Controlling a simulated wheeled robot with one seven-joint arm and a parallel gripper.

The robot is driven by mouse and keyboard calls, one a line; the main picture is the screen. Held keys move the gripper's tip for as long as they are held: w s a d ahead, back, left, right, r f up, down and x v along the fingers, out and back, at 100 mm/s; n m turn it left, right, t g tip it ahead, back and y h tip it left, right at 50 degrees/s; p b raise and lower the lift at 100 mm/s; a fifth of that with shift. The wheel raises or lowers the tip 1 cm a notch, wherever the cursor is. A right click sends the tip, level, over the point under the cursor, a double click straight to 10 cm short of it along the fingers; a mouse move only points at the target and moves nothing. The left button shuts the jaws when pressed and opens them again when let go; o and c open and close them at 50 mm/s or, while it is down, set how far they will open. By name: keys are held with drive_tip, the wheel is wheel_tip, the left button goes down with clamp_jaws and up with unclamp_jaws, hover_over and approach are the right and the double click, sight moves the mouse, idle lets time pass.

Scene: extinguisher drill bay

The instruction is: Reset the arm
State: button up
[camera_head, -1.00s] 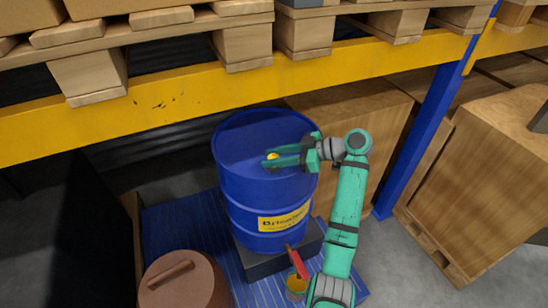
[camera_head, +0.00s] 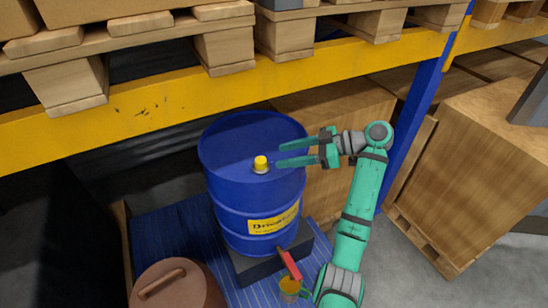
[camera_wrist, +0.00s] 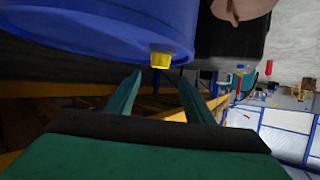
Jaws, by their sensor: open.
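My green arm reaches in from the right, and my gripper (camera_head: 277,154) is open and empty beside a yellow cap (camera_head: 261,164) on top of the blue drum (camera_head: 232,140). The fingertips are just to the right of the cap, with a small gap. In the wrist view the two fingers (camera_wrist: 158,85) are spread apart with nothing between them. The yellow cap (camera_wrist: 160,60) shows beyond the fingertips, against the blue drum (camera_wrist: 90,25).
The drum stands on a dark block over a blue slatted pallet (camera_head: 160,230). A yellow rack beam (camera_head: 150,105) and wooden pallets hang close above. A brown lidded container (camera_head: 178,288), a red-handled item (camera_head: 289,264) and a yellow cup (camera_head: 289,288) are in front. Wooden crates (camera_head: 490,150) stand right.

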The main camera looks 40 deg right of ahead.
drive_tip(key=shift+v, duration=0.95)
drive_tip(key=shift+w, duration=0.15)
